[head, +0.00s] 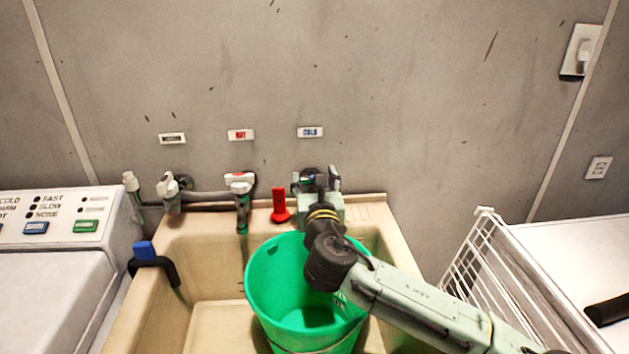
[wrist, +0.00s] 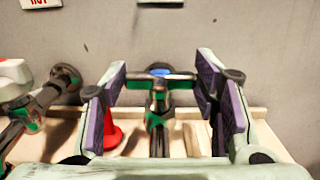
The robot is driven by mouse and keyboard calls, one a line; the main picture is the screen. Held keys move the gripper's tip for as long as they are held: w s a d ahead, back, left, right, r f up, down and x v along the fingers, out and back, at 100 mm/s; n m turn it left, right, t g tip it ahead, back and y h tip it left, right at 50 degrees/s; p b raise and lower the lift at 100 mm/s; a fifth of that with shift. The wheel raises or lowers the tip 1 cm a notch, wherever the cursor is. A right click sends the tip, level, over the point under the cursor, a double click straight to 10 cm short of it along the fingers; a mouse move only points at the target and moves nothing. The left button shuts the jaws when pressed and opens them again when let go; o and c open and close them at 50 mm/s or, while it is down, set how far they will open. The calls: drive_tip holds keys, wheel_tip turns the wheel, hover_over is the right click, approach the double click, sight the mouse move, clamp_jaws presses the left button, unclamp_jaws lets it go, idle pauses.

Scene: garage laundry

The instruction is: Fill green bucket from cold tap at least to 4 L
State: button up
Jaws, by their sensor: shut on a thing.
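The green bucket (head: 262,285) stands in the sink basin below the taps, with its open top facing up. Its inside is partly hidden by my arm, and I cannot make out a water level. The cold tap (wrist: 157,118) is under the COLD label (head: 310,132) and has a crossbar handle with a blue cap. My gripper (wrist: 160,78) is shut on that handle, one padded finger on each side. In the head view my gripper (head: 318,182) covers most of the tap. No water stream is visible.
The sink (head: 215,312) is beige. A red-capped hot tap (head: 240,183) and a grey tap (head: 171,192) are to the left. A red object (head: 280,207) stands on the back ledge. A black hose (head: 155,263) hooks over the left rim. A white wire rack (head: 480,265) is at right.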

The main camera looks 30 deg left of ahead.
drive_tip(key=shift+w+d+y, duration=0.1)
drive_tip(key=shift+y, duration=0.2)
drive_tip(key=n+g+y+b, duration=0.1)
drive_tip(key=n+g+y, duration=0.1)
drive_tip(key=n+g, duration=0.1)
drive_tip(key=n+g+y+b, duration=0.1)
drive_tip(key=g+y, duration=0.1)
drive_tip(key=shift+w+d+n+b, duration=0.2)
drive_tip(key=shift+w+n+b, duration=0.1)
drive_tip(key=n+g+y+b, duration=0.1)
drive_tip(key=n+g+y, duration=0.1)
drive_tip(key=g, duration=0.2)
drive_tip(key=shift+w+n+b, duration=0.1)
drive_tip(key=shift+n+b, duration=0.2)
drive_tip(key=shift+n, duration=0.1)
drive_tip(key=shift+n+g+b, duration=0.4)
drive_tip(key=shift+n+g, duration=0.2)
drive_tip(key=shift+g, duration=0.8)
drive_tip(key=shift+r, duration=0.1)
drive_tip(key=o, duration=1.2)
drive_tip(key=shift+a, duration=0.1)
drive_tip(key=shift+c, duration=0.2)
